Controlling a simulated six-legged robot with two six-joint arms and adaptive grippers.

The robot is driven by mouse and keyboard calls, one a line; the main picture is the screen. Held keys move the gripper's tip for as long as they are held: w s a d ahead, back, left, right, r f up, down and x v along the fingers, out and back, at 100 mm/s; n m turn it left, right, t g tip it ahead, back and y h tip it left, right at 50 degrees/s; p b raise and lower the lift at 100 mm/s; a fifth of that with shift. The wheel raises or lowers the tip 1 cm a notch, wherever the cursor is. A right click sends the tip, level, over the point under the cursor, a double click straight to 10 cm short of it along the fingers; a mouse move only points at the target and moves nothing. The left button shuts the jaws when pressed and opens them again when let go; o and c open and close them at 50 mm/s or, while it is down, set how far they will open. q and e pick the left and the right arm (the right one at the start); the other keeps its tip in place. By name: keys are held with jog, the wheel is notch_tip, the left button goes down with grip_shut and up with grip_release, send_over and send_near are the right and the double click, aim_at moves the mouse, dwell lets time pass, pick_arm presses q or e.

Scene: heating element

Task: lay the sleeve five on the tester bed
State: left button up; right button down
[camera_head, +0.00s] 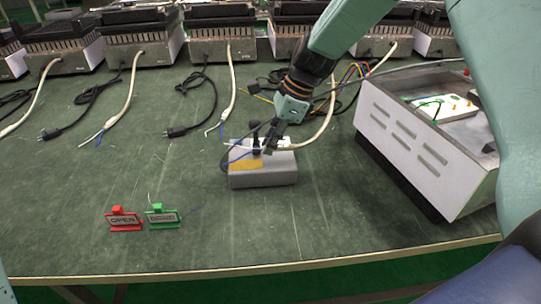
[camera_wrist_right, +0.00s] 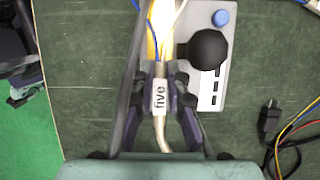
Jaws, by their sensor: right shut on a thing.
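The sleeve five (camera_wrist_right: 159,94) is a white tube marked "five" on a pale cable, in the right wrist view. My right gripper (camera_wrist_right: 163,112) is shut on it, one dark finger on each side. In the head view my right gripper (camera_head: 268,146) points down over the grey tester (camera_head: 262,179). The tester's yellow bed (camera_head: 243,164) shows beside the fingers; it also shows in the right wrist view (camera_wrist_right: 155,45), just beyond the sleeve, with wires over it. Whether the sleeve touches the bed cannot be told. My left gripper is out of view.
The tester has a black knob (camera_wrist_right: 205,50) and a blue button (camera_wrist_right: 221,18). An open white appliance (camera_head: 423,141) stands at right. Cables and several appliances line the back. The front middle is clear.

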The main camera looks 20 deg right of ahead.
notch_tip(320, 180, down, 4)
jog(key=shift+r+b, duration=0.15)
jog(key=shift+b, duration=0.5)
jog(key=shift+r, duration=0.1)
jog(key=c, duration=1.3)
grip_release()
jog(key=shift+f, duration=0.2)
jog(key=shift+c, duration=0.2)
jog(key=shift+r, duration=0.2)
jog(key=p+v, duration=0.5)
jog(key=v, duration=0.5)
jog(key=shift+r, duration=0.3)
jog(key=shift+v, duration=0.75)
